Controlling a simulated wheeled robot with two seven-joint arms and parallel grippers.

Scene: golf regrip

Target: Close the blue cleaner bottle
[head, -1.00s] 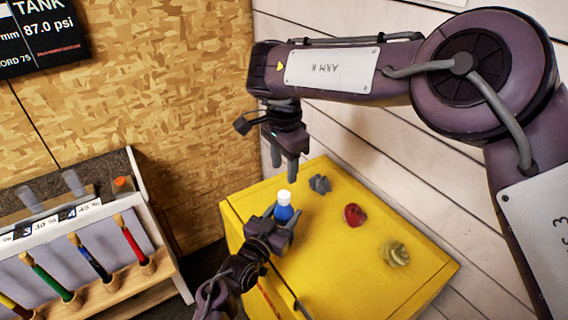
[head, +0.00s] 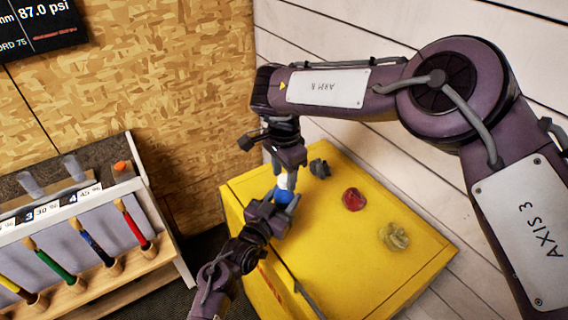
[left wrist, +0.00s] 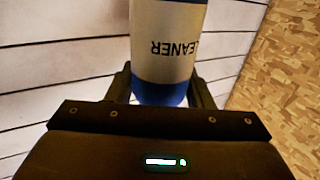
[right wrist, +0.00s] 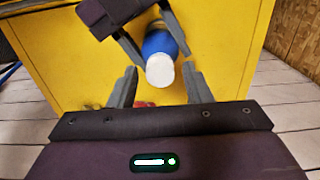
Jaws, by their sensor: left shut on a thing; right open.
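The blue cleaner bottle (head: 285,196) stands upright over the yellow cabinet top, with a white cap on its top. In the left wrist view its label (left wrist: 168,45) reads CLEANER upside down. My left gripper (head: 272,212) is shut on the bottle's body from the side. My right gripper (head: 286,172) is open and points down just above the bottle. In the right wrist view the white cap (right wrist: 160,71) lies between the open fingers, apart from both. I cannot tell how tightly the cap sits.
The yellow cabinet top (head: 340,255) also carries a grey knobbed piece (head: 320,168), a red piece (head: 354,200) and a pale yellow piece (head: 394,237). A rack (head: 85,245) with several coloured handles stands at the left.

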